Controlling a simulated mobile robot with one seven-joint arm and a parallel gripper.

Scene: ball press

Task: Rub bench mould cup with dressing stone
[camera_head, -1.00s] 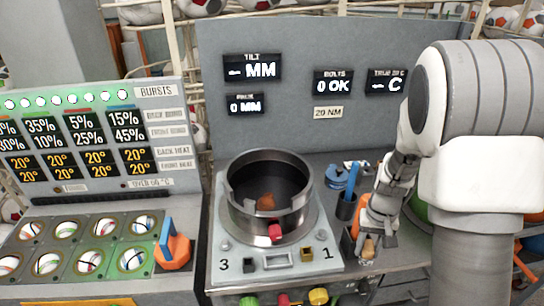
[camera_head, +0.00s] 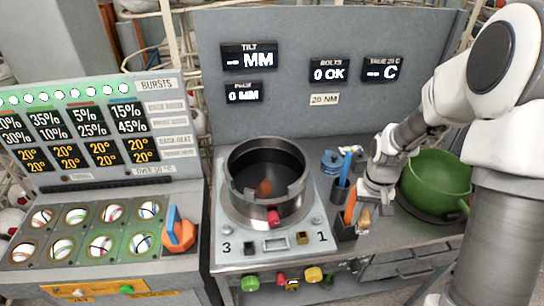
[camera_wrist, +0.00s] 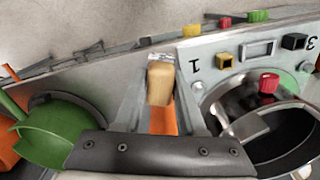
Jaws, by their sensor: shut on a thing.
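The bench mould cup (camera_head: 240,196) is a grey metal ring-shaped cup on a light machine plate, open at the top, with a brown-orange patch inside. It also shows at the right of the wrist view (camera_wrist: 262,124). My gripper (camera_head: 366,206) is to the right of the cup, apart from it. In the wrist view, my gripper (camera_wrist: 160,92) is shut on a tan block with a grey end, which looks like the dressing stone (camera_wrist: 160,84). The stone also shows below my gripper in the head view (camera_head: 364,220), beside a dark holder (camera_head: 345,230). Its far side is hidden.
A green pan (camera_head: 436,180) stands right of my gripper. An orange block with a blue handle (camera_head: 179,232) and a panel of balls (camera_head: 90,235) are at left. A grey upright panel (camera_head: 300,120) closes the back.

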